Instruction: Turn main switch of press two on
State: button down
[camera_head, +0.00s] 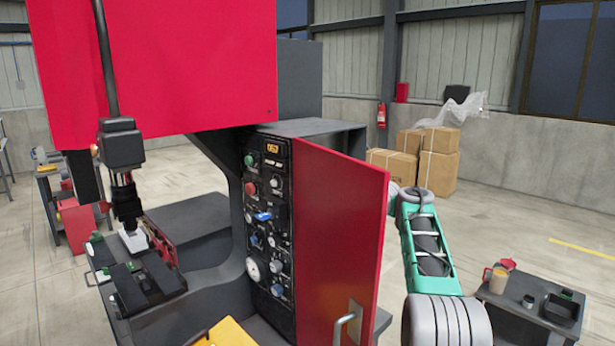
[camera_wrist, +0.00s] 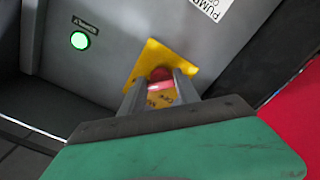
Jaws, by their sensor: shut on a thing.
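In the wrist view, a red rotary switch knob (camera_wrist: 161,73) sits on a yellow backing plate (camera_wrist: 154,52) on a grey panel. My gripper (camera_wrist: 162,83) is shut on this knob, with one finger on each side of it. The fingers partly cover the knob, so its turned position cannot be told. A round green lamp (camera_wrist: 80,40) is lit on the same panel to the left. In the head view, the red press (camera_head: 160,60) stands at the left and centre. My gripper and the switch are hidden there behind the open red door (camera_head: 335,235).
The black control panel (camera_head: 265,215) with knobs and a gauge is left of the open door. The door's handle (camera_head: 347,325) sticks out low. A small grey table (camera_head: 525,308) with a jug and a tray is at right. Cartons (camera_head: 438,160) stand at the back.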

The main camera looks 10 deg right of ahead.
jog(key=shift+f, duration=0.1)
jog(key=c, duration=0.9)
grip_release()
jog(key=b+v, duration=0.4)
jog(key=v, duration=0.4)
jog(key=shift+w, duration=0.1)
